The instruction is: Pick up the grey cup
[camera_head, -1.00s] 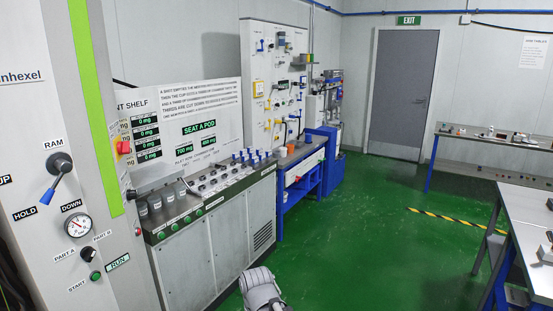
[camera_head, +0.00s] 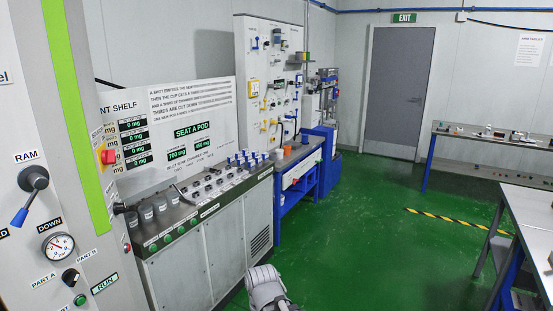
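Several small grey cups stand in a row at the left end of the metal counter, below the "SEAT A POD" board; one is the grey cup (camera_head: 146,213), with others beside it to the right. Which one the task means I cannot tell. They look upright and apart from my arm. A rounded grey part of my arm shows at the bottom middle, in front of the counter's cabinets. My gripper's fingers are not visible.
The tall press panel (camera_head: 80,150) with a ram lever (camera_head: 33,180) stands close on the left. Several blue-topped pods (camera_head: 247,160) stand farther along the counter (camera_head: 205,212). A blue bench (camera_head: 297,185) follows. Green floor (camera_head: 355,240) is open to the right, before a white table (camera_head: 533,215).

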